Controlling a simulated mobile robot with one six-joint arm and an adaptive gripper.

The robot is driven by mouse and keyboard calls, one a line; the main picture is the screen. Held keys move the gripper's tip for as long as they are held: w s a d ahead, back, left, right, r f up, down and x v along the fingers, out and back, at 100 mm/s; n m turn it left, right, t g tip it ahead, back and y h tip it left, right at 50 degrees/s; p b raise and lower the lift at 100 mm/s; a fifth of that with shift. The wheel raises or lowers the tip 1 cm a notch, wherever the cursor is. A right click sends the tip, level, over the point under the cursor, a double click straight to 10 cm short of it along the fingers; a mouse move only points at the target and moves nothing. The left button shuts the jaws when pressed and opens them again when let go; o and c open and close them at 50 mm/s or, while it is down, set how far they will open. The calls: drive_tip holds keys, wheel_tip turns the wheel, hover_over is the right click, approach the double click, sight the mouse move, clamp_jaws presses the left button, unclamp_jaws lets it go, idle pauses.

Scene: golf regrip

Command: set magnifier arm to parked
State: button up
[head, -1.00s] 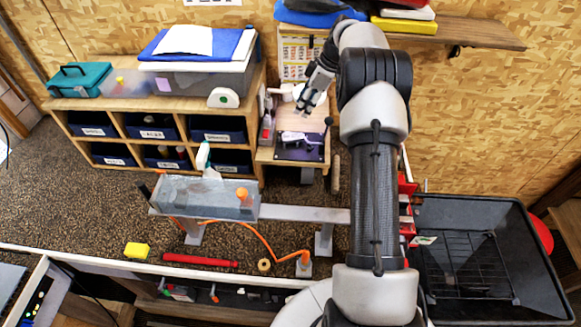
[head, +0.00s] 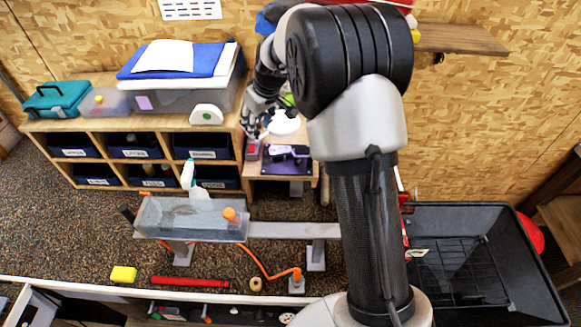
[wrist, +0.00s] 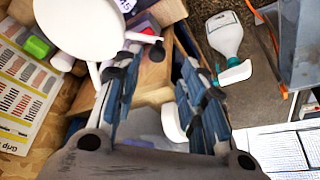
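The magnifier's white round head (head: 284,123) is over the small bench in the head view, just right of my gripper. It also fills the upper left of the wrist view (wrist: 80,28), with a short white stalk and dark knob (wrist: 157,48) at its side. My gripper (head: 250,122) is above the left side of the bench. In the wrist view my gripper (wrist: 160,88) has its fingers apart with nothing held between them. The left finger is close to the head's edge and stalk; I cannot tell whether they touch. The magnifier's base is mostly hidden.
A cubby shelf (head: 130,125) with a lidded clear bin (head: 185,95) stands left of the bench. A dark mat (head: 288,160) lies on the bench. A white spray bottle (wrist: 225,38) and a grey trough (head: 190,218) are nearby. A chart (wrist: 22,85) stands behind.

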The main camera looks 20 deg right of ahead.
drive_tip(key=a+v, duration=0.1)
drive_tip(key=v, duration=1.3)
drive_tip(key=s+a+f+m+b, duration=0.1)
drive_tip(key=s+f+b, duration=0.4)
drive_tip(key=s+b, duration=0.3)
drive_tip(key=s+a+f+m+b, duration=0.1)
drive_tip(key=s+f+b, duration=0.5)
drive_tip(key=s+b, duration=0.2)
drive_tip(key=shift+s+h, duration=0.4)
drive_tip(key=shift+s, duration=0.1)
drive_tip(key=shift+f, duration=0.1)
drive_tip(key=shift+c, duration=0.4)
